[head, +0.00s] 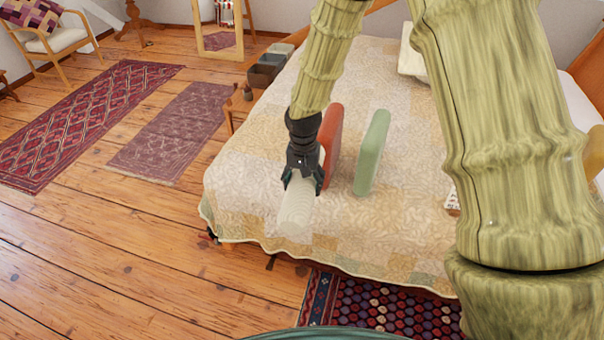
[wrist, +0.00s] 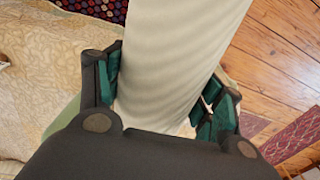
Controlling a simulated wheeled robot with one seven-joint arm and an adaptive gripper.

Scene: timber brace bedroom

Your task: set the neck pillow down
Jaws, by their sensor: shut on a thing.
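The neck pillow (head: 297,208) is a cream, roll-shaped cushion near the front left corner of the bed (head: 370,240). My gripper (head: 304,180) is shut on its rear end from above. In the wrist view the pillow (wrist: 178,60) runs up between the green-padded fingers of my gripper (wrist: 165,100), with a pad on each side. In the head view the pillow appears over the patterned bedspread. I cannot tell whether its underside touches the bed.
A white pillow (head: 412,55) lies farther back. The bedspread is clear in front of the green cushion. Wooden floor and rugs (head: 172,130) lie to the left.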

